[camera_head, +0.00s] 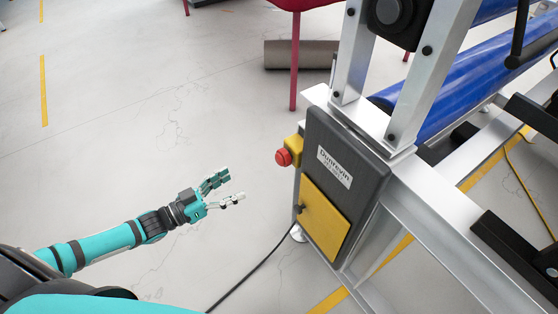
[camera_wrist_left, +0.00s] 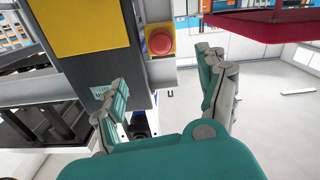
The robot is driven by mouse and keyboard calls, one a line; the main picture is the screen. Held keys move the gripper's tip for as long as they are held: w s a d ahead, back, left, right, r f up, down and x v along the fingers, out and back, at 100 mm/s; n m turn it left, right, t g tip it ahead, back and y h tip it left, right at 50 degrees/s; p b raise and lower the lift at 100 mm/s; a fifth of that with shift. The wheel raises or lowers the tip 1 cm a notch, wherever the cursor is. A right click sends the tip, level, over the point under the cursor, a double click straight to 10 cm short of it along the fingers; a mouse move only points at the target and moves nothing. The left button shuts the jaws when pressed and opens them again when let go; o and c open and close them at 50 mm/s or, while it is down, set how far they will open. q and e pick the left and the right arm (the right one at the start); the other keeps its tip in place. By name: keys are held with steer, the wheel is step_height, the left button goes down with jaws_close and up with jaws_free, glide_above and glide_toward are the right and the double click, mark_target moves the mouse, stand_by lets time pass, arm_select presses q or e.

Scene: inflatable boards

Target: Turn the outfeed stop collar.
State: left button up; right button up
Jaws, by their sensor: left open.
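My left gripper (camera_head: 231,188) is open and empty over the floor, left of the machine's dark control box (camera_head: 371,179). Its spread fingers also show in the left wrist view (camera_wrist_left: 165,92), with nothing between them. I cannot make out for certain which part is the outfeed stop collar. The machine has a silver frame (camera_head: 416,92) and a blue roller (camera_head: 475,75) at the upper right. A dark round knob-like part (camera_head: 391,12) is at the top, cut off by the picture edge. My right gripper is not in view.
A red button (camera_head: 283,157) on a yellow housing juts from the control box, with a yellow panel (camera_head: 324,218) below. It also shows in the wrist view (camera_wrist_left: 160,42). A black cable (camera_head: 252,271) crosses the floor. A grey roll (camera_head: 300,54) lies behind. Floor around the gripper is clear.

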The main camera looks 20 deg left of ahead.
mark_target(277, 161)
arm_select(q)
steer(key=b+x, duration=0.2)
steer(key=x, duration=1.3)
steer(key=shift+w+d, duration=0.15)
steer(key=shift+w, duration=0.05)
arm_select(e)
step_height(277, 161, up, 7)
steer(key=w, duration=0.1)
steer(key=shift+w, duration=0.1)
arm_select(q)
steer(key=c, duration=1.2)
